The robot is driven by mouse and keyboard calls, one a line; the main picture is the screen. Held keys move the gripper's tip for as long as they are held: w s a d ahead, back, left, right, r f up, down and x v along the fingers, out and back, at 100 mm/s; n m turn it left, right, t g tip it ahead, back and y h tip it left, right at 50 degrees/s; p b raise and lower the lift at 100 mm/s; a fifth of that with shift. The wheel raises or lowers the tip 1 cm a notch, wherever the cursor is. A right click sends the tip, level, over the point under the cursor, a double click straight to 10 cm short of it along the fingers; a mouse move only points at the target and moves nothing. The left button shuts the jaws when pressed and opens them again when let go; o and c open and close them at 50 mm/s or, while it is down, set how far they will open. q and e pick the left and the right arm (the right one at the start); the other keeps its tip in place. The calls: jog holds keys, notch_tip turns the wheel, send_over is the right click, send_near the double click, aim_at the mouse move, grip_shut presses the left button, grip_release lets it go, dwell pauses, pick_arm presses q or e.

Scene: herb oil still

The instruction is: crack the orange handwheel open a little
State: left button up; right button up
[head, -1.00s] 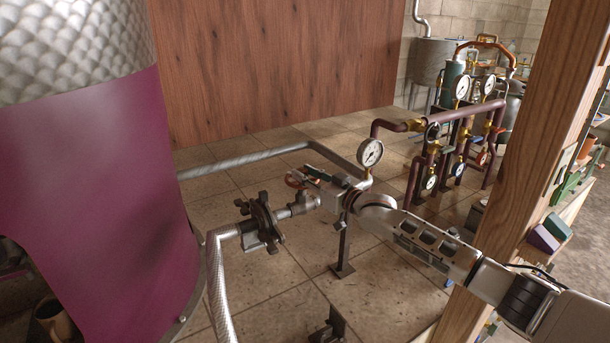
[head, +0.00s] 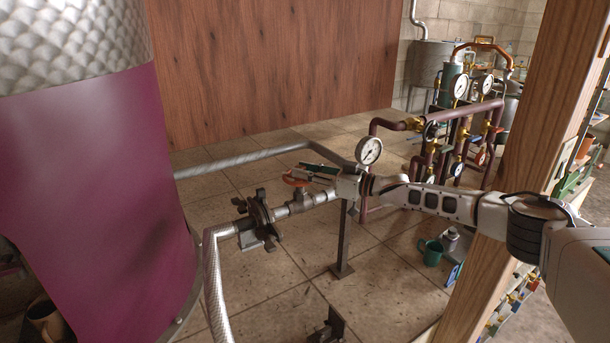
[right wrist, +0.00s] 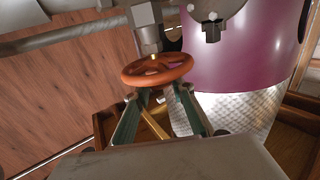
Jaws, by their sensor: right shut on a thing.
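The orange handwheel (head: 296,180) sits on a valve in the grey metal pipe (head: 310,201), left of my right gripper (head: 307,169) in the head view. In the right wrist view the handwheel (right wrist: 157,70) is a spoked ring on a brass stem, straight ahead of the fingers. The two green fingers of my right gripper (right wrist: 158,95) reach its near rim from either side and are shut on it. The exact contact at the fingertips is small and partly hidden. How far the wheel is turned cannot be told. My left gripper is not in view.
A dark flange clamp (head: 260,222) and a braided hose (head: 216,285) lie left of the valve. A pressure gauge (head: 369,151) stands right behind my gripper. A magenta tank (head: 95,195) fills the left. A wooden post (head: 505,180) stands at the right, close to my right arm.

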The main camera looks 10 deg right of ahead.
jog(key=shift+r+n+g+y+b, duration=0.1)
jog(key=shift+n+g+y+b, duration=0.3)
jog(key=shift+g, duration=0.1)
jog(key=shift+w, duration=0.1)
jog(key=o, duration=1.1)
jog(key=shift+d, duration=0.15)
jog(key=v, duration=1.1)
jog(key=shift+s+d, duration=0.3)
